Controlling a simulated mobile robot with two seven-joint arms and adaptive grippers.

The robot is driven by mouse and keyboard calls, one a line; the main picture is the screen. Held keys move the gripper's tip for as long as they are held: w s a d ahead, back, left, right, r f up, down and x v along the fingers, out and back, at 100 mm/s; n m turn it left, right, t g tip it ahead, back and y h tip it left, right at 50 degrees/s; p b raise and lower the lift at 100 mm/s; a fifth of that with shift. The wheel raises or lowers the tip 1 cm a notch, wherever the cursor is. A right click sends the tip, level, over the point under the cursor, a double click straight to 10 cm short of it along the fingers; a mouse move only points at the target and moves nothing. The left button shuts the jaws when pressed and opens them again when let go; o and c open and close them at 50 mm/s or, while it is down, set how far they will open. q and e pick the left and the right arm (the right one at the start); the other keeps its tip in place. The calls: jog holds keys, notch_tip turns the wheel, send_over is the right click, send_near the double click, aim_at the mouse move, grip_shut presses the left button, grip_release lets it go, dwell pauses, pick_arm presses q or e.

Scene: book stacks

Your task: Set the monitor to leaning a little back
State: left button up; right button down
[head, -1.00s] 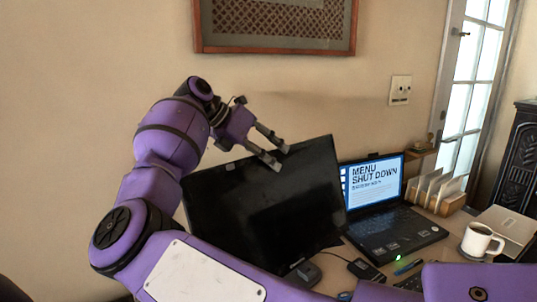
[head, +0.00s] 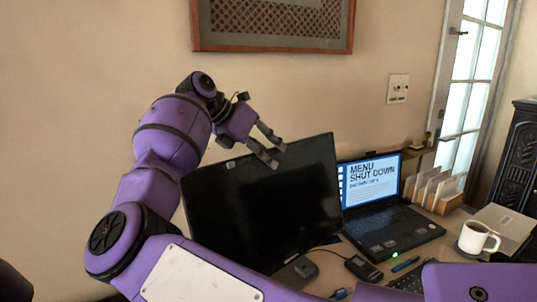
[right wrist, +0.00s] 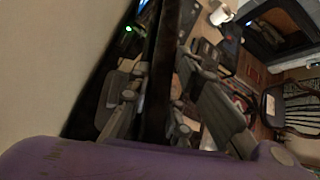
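The monitor (head: 262,205) is a black, dark-screened panel left of the laptop in the head view. It stands turned at an angle; part of its dark base (head: 296,272) shows below, and its lower left is hidden behind my arm. I cannot judge its exact lean. My right gripper (head: 277,155) is at its top edge, with one finger in front of the screen and one behind. In the right wrist view, the panel (right wrist: 161,75) runs between the parted fingers. I cannot tell if they touch it. My left gripper is not in view.
A laptop (head: 385,230) stands right of the monitor with its screen lit. A white mug (head: 476,238), a file holder (head: 436,190) and a small dark device (head: 362,268) are also on the desk. A framed picture (head: 275,45) hangs on the wall above.

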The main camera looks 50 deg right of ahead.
jog(key=shift+s+a+r, duration=0.1)
jog(key=shift+s+r, duration=0.05)
jog(key=shift+s, duration=0.65)
jog(key=shift+w, duration=0.15)
jog(key=c, duration=1.9)
grip_release()
jog(key=shift+w+f, duration=0.2)
jog(key=shift+o, duration=1.6)
jog(key=shift+s+r, duration=0.15)
jog(key=shift+s, duration=0.05)
jog(key=shift+w+a+r, duration=0.15)
jog(key=shift+w, duration=0.1)
jog(key=v, duration=1.1)
jog(key=shift+a+r, duration=0.2)
jog(key=shift+r, duration=0.05)
jog(key=shift+c, duration=0.3)
